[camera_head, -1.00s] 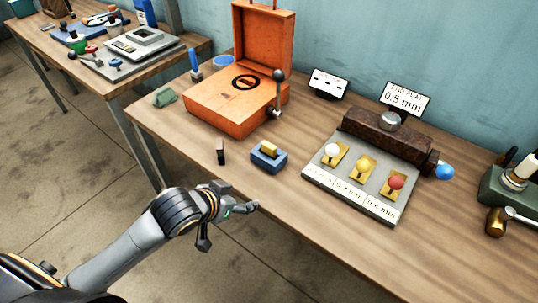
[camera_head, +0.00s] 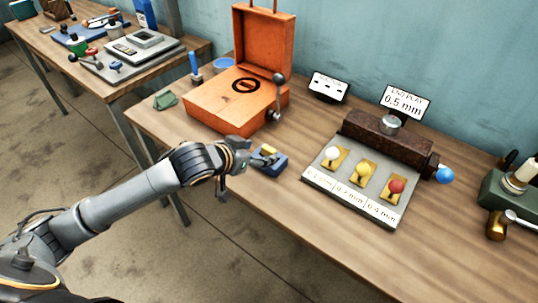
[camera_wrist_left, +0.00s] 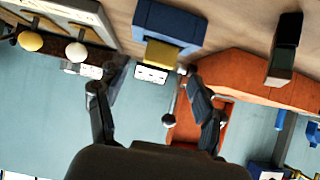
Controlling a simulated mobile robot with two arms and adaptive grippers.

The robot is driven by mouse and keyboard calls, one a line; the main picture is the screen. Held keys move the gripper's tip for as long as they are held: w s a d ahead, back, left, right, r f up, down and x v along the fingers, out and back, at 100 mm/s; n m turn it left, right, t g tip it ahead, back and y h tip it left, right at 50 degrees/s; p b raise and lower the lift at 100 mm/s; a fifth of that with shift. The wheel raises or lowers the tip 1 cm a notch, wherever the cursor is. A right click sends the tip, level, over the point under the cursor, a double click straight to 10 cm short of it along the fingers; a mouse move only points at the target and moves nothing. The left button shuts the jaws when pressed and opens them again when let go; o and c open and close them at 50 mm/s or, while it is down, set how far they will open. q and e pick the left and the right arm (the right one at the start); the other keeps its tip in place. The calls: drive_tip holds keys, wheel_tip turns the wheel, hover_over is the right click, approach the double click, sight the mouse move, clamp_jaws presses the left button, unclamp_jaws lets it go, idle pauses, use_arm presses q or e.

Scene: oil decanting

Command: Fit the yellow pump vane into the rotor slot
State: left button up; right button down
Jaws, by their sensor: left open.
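The yellow vane (camera_head: 269,150) sits in a blue block (camera_head: 279,163) on the bench, in front of the orange box. In the left wrist view the yellow vane (camera_wrist_left: 161,54) stands out of the blue block (camera_wrist_left: 170,22), ahead of my fingers. The orange housing (camera_head: 222,99) has a dark round part with a slot, likely the rotor (camera_head: 247,85). My left gripper (camera_head: 250,162) is just left of the blue block and partly covers it; its fingers (camera_wrist_left: 144,92) are spread and empty. My right gripper is not in view.
A grey plate with white, yellow and red knobs (camera_head: 396,186) lies right of the block. A lever with a dark ball (camera_head: 279,78) stands at the housing's right side. A small dark upright piece (camera_wrist_left: 287,38) shows in the left wrist view. The front bench edge is clear.

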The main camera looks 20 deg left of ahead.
sight(268, 149)
use_arm(q)
drive_tip(key=x, duration=0.2)
drive_tip(key=p+x, duration=0.1)
drive_tip(key=x, duration=0.1)
drive_tip(key=shift+w+d, duration=0.2)
drive_tip(key=shift+w, duration=0.25)
drive_tip(key=shift+w+d+f, duration=0.15)
drive_tip(key=shift+w+f, duration=0.15)
drive_tip(key=shift+f, duration=0.05)
drive_tip(key=c, duration=1.3)
drive_tip(key=shift+r, duration=0.1)
drive_tip(key=shift+c, duration=0.2)
